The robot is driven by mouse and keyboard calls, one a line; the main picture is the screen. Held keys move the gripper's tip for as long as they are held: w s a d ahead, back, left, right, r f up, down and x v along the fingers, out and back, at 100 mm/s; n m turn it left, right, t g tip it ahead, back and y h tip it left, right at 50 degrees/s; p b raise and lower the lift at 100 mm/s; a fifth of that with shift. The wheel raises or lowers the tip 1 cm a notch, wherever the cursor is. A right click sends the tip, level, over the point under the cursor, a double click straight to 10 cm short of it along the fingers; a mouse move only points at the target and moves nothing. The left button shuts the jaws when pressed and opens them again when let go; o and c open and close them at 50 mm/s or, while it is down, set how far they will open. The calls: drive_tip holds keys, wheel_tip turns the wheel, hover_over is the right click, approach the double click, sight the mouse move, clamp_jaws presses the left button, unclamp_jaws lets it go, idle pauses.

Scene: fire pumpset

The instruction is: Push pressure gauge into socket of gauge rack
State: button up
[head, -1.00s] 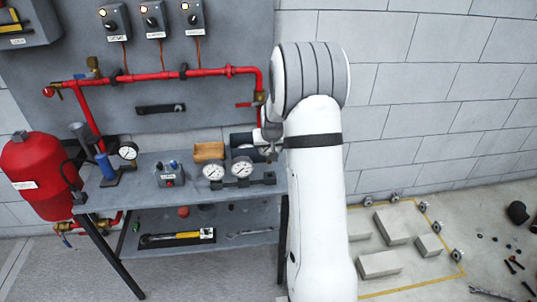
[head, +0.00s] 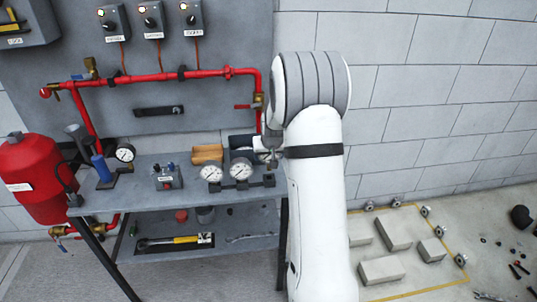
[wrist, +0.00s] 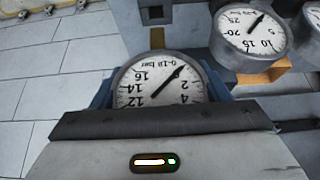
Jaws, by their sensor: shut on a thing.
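In the head view my gripper (head: 268,154) is small and partly hidden by my arm, above the right end of the gauge rack (head: 258,183). The rack is a dark bar on the bench top with two gauges at it, a left one (head: 211,173) and a right one (head: 240,168). In the wrist view the nearer rack gauge (wrist: 250,32) is at upper right. The socket under the held gauge is hidden.
A grey valve block (head: 167,177) and a blue hand pump with gauge (head: 102,165) stand left on the bench. An orange-brown box (head: 207,153) sits behind the gauges. Red pipework (head: 160,76) runs along the panel. Concrete blocks (head: 382,270) lie on the floor at right.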

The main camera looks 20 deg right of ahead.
drive_tip(key=shift+f+b, duration=0.65)
drive_tip(key=shift+f, duration=0.55)
drive_tip(key=shift+b, duration=0.55)
idle(0.8)
drive_tip(key=shift+f+b, duration=1.7)
drive_tip(key=shift+f, duration=0.3)
drive_tip(key=o, duration=1.6)
drive_tip(key=shift+o, duration=0.2)
drive_tip(key=shift+r, duration=0.2)
wheel_tip(320, 180, up, 10)
drive_tip(key=p, duration=0.9)
drive_tip(key=shift+f+p, duration=0.1)
drive_tip(key=shift+p, duration=0.2)
drive_tip(key=shift+f, duration=0.15)
